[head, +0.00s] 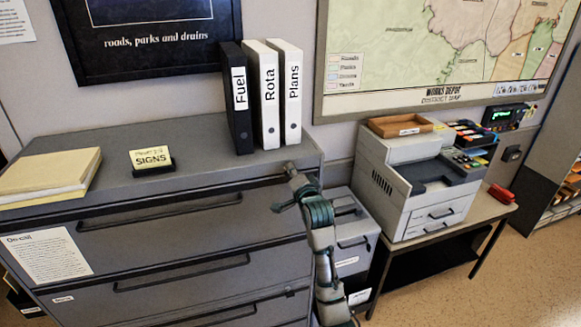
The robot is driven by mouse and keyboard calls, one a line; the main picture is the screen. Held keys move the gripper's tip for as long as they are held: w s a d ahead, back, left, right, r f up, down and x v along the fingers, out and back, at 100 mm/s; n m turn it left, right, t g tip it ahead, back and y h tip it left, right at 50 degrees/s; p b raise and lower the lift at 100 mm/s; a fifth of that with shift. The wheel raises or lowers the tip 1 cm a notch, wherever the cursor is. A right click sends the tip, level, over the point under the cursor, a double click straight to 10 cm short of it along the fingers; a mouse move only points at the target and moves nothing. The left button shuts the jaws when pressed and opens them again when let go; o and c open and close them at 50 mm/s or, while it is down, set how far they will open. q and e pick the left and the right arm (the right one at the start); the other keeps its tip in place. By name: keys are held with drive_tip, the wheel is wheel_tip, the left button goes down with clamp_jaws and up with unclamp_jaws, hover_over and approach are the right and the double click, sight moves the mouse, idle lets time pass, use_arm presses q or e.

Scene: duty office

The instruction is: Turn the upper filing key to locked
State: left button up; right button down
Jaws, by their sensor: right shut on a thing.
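The grey filing cabinet (200,205) fills the left and middle of the head view, with its wide drawers facing me. My right gripper (290,189) is at the right end of the cabinet's top drawer front, just below the top edge. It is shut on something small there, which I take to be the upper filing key. The key itself is hidden behind the gripper, so its turn position cannot be seen. My left gripper is not in view.
On the cabinet top are yellow folders (48,174), a signs card holder (152,162) and several upright binders (266,95). Right of the cabinet stand a small grey box unit (350,232) and a printer (415,185) on a low table. The floor at right is clear.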

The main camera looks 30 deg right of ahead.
drive_tip(key=m+p, duration=0.3)
drive_tip(key=m, duration=0.1)
drive_tip(key=shift+d+f+m+p, duration=0.1)
drive_tip(key=shift+d+m+p, duration=0.05)
drive_tip(key=shift+m+p, duration=0.2)
drive_tip(key=shift+f+m+p, duration=0.2)
drive_tip(key=shift+m+p, duration=0.2)
drive_tip(key=shift+m, duration=0.05)
drive_tip(key=shift+f, duration=0.2)
drive_tip(key=c, duration=1.3)
unclamp_jaws()
drive_tip(key=shift+s, duration=0.15)
drive_tip(key=shift+o, duration=0.4)
drive_tip(key=shift+s+d+r, duration=0.15)
drive_tip(key=shift+d+r, duration=0.05)
